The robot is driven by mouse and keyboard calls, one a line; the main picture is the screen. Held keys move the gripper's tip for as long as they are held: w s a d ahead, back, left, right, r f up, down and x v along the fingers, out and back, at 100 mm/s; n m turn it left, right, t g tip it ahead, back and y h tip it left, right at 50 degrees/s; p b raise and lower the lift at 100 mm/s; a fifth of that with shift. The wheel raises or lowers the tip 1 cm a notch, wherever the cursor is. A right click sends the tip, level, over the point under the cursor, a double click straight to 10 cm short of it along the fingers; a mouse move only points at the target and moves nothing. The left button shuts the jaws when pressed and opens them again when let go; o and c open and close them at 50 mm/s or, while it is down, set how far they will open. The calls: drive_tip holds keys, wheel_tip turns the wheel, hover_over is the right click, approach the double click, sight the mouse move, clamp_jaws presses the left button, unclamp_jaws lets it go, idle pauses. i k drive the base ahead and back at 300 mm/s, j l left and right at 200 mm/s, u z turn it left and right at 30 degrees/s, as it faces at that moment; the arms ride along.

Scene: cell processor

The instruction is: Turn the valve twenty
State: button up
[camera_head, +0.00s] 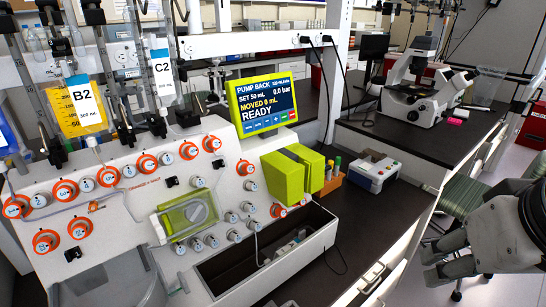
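The cell processor's white front panel (130,205) fills the left and middle of the head view. It carries a row of round valves, several with orange rings, such as one at the upper right of the row (212,143) and one at the lower left (46,241). Smaller white-grey knobs (198,182) sit among them. The valve numbers are too small to read, so I cannot tell which one is twenty. My gripper (428,267) is at the right edge, far from the panel. Its dark fingers are apart, with nothing visible between them.
A screen (262,103) reads "READY". Green blocks (295,170) jut out at the panel's right, near a tube rack (330,181) and a small blue-white device (374,172). A microscope (415,95) stands on the black bench. A green chair (462,195) is behind my gripper.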

sight(257, 226)
drive_tip(key=i+l+u, duration=0.1)
drive_tip(key=u, duration=0.4)
drive_tip(key=l+u, duration=0.3)
drive_tip(key=u, duration=0.2)
drive_tip(key=i+l+u, duration=0.1)
drive_tip(key=l+u, duration=0.15)
drive_tip(key=u, duration=0.2)
drive_tip(key=l+u, duration=0.15)
drive_tip(key=l, duration=0.45)
drive_tip(key=k+l+u, duration=0.2)
drive_tip(key=l, duration=0.4)
drive_tip(key=l+u, duration=0.15)
drive_tip(key=l, duration=0.45)
